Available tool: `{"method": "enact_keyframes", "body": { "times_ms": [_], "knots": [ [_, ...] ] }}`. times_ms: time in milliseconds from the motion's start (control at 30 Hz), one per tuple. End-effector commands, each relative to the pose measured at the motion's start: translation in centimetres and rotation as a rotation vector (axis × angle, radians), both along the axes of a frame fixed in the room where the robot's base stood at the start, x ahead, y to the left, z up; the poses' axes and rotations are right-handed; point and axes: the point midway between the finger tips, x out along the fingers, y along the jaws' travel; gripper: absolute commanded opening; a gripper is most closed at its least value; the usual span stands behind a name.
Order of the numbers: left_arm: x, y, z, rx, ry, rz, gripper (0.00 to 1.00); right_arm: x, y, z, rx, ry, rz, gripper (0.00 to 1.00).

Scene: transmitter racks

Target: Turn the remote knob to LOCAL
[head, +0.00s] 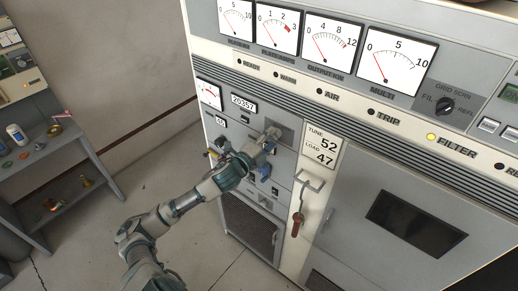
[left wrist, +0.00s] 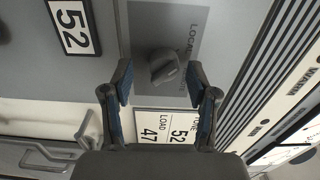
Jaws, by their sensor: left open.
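The remote knob (left wrist: 165,68) is a grey rotary knob on a darker square plate (left wrist: 196,24) marked LOCAL and, partly covered, what looks like REMOTE. My left gripper (left wrist: 160,72) is open, with one blue-padded finger on each side of the knob. I cannot tell whether the fingers touch it. In the head view my left gripper (head: 268,138) reaches the grey cabinet front beside the TUNE 52 / LOAD 47 label (head: 321,147), and it hides most of the knob there. My right gripper is not in view.
A grey side table (head: 52,157) with small objects stands at the far left, with open floor between.

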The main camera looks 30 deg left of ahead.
Motion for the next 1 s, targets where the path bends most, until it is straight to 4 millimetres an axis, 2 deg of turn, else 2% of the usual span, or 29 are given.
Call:
{"method": "enact_keyframes", "body": {
  "times_ms": [300,500,733,1000],
  "knots": [
    [-5.4,0.5,-0.3,0.002,0.007,-0.001,0.59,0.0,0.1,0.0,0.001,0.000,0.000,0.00],
    [-8.1,0.8,-0.4,0.000,0.008,-0.001,0.59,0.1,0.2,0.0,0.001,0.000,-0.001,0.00],
    [-10.1,1.0,-0.4,-0.001,0.007,-0.001,0.59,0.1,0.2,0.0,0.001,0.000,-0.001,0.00],
    [-10.6,1.0,-0.3,-0.001,0.005,0.000,0.59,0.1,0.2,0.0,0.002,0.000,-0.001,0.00]
  ]
}}
